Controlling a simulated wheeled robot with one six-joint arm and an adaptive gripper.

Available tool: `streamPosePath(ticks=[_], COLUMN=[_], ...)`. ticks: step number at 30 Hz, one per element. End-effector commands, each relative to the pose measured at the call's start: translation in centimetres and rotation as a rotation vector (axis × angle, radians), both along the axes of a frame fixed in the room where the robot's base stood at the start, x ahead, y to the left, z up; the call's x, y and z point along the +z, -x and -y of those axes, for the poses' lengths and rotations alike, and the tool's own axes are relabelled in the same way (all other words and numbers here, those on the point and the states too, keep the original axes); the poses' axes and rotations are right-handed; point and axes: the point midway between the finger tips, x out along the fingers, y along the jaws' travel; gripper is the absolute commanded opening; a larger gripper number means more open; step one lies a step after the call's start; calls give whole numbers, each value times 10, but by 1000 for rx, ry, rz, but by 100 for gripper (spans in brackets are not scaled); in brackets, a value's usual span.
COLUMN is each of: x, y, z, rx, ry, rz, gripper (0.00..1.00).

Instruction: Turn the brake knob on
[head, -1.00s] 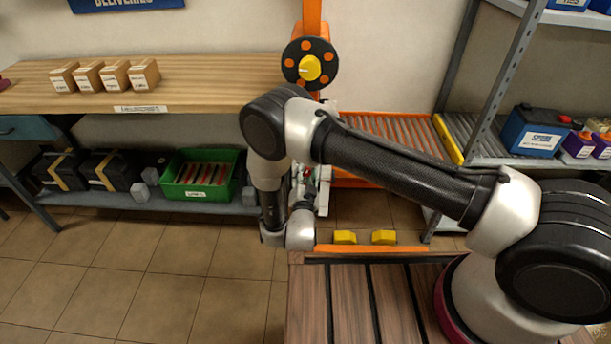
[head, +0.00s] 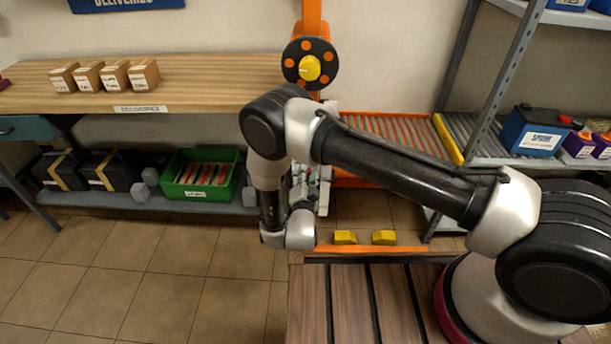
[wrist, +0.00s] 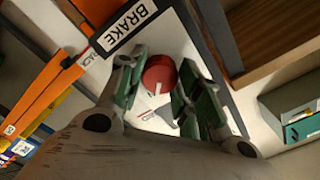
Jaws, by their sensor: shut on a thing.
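The brake knob (wrist: 159,74) is round and red with a pale pointer line, and sits on a white panel (wrist: 165,42) under a black-framed sign reading BRAKE (wrist: 124,26). My gripper (wrist: 160,80) has its green-padded fingers on either side of the knob and is shut on it. In the wrist view the pointer line runs toward the lower edge of the knob. Red lettering on the panel is partly covered by the fingers and too small to read. In the head view my gripper (head: 302,190) is mostly behind my arm, and the knob cannot be made out.
An orange post carries a black disc with a yellow hub (head: 309,67). A wooden bench (head: 200,80) with small boxes stands left, a green crate (head: 201,176) below it. A roller conveyor (head: 385,130) and battery shelves stand right. Floor at left is clear.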

Motion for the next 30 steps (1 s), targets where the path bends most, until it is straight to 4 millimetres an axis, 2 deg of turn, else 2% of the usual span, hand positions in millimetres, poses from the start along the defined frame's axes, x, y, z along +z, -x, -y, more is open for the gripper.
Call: streamPosePath(ticks=[3,4,7,17,20,30], x=[-2,-2,-1,-1,-1,-1], y=[1,1,1,2,13,67], z=[0,0,0,0,-2,-3], rx=[1,1,0,1,2,2], ry=[1,1,1,1,1,2], rz=[-4,-4,-3,-2,-2,-2], gripper=[10,40,56,56,56,56])
